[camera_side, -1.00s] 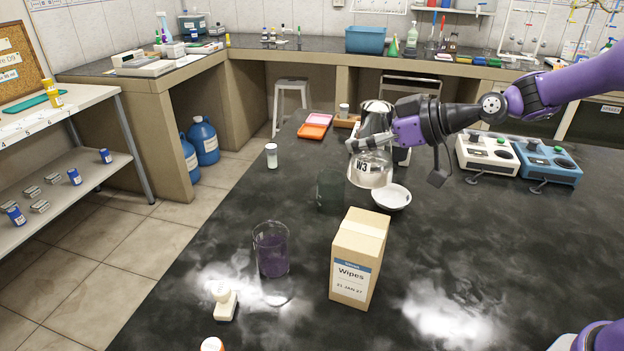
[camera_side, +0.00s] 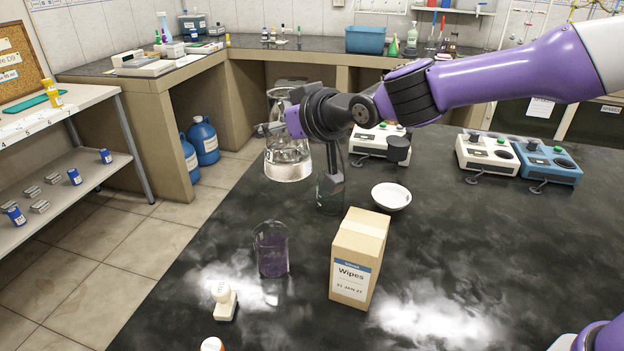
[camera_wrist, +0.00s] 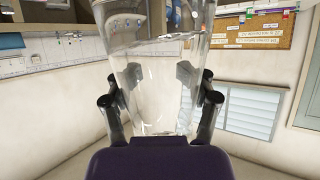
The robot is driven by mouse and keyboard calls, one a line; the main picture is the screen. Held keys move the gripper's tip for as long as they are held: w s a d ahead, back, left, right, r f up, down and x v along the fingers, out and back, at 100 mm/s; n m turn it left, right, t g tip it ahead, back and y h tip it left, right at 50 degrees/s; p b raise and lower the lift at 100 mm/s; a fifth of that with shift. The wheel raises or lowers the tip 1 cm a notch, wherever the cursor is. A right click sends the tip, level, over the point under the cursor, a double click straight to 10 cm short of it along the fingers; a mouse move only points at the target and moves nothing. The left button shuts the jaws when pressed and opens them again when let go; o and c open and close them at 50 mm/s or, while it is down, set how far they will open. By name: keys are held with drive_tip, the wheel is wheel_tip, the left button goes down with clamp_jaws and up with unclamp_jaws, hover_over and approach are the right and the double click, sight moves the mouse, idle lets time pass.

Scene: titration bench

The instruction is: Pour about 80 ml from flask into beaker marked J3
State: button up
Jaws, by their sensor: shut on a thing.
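My gripper (camera_side: 272,128) is shut on a clear glass flask (camera_side: 288,162), held upright above the bench. The flask holds clear liquid in its lower part. In the wrist view the flask (camera_wrist: 155,85) stands between my two fingers. A glass beaker with purple contents (camera_side: 273,252) stands on the bench below and in front of the flask, apart from it. I cannot read a J3 mark on either vessel.
A Wipes box (camera_side: 355,262) stands right of the purple beaker. A white dish (camera_side: 391,196) lies behind the box. Stirrer units (camera_side: 487,153) stand at the back right.

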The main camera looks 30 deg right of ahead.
sight(283, 141)
drive_tip(key=shift+f, duration=1.6)
drive_tip(key=shift+d+r+m, duration=0.1)
drive_tip(key=shift+d+m, duration=0.15)
drive_tip(key=shift+m, duration=0.05)
drive_tip(key=shift+w+d+r+m+g+y, duration=0.15)
drive_tip(key=shift+d+m+y, duration=0.2)
drive_tip(key=shift+m+y, duration=0.15)
drive_tip(key=shift+w+d+r+m+g+y, duration=0.1)
drive_tip(key=shift+d+m+g+y, duration=0.05)
drive_tip(key=shift+d+m+y, duration=0.3)
drive_tip(key=shift+w+d+f+m+y, duration=0.1)
drive_tip(key=shift+d+f+m+y, duration=0.1)
drive_tip(key=shift+f+m+y, duration=0.2)
drive_tip(key=shift+w+d+f+m+y, duration=0.15)
drive_tip(key=shift+f+m, duration=0.1)
drive_tip(key=shift+f, duration=0.2)
drive_tip(key=shift+d+f+m+y+p, duration=0.1)
drive_tip(key=shift+f+m+y+p, duration=0.3)
drive_tip(key=shift+m+y, duration=0.6)
drive_tip(key=shift+d+f+m+y+p, duration=0.1)
drive_tip(key=shift+f+m+y+p, duration=0.1)
drive_tip(key=shift+f+m+y, duration=0.75)
drive_tip(key=shift+f+m+p, duration=0.3)
drive_tip(key=shift+f+m, duration=0.05)
drive_tip(key=shift+m, duration=0.4)
drive_tip(key=shift+f, duration=0.2)
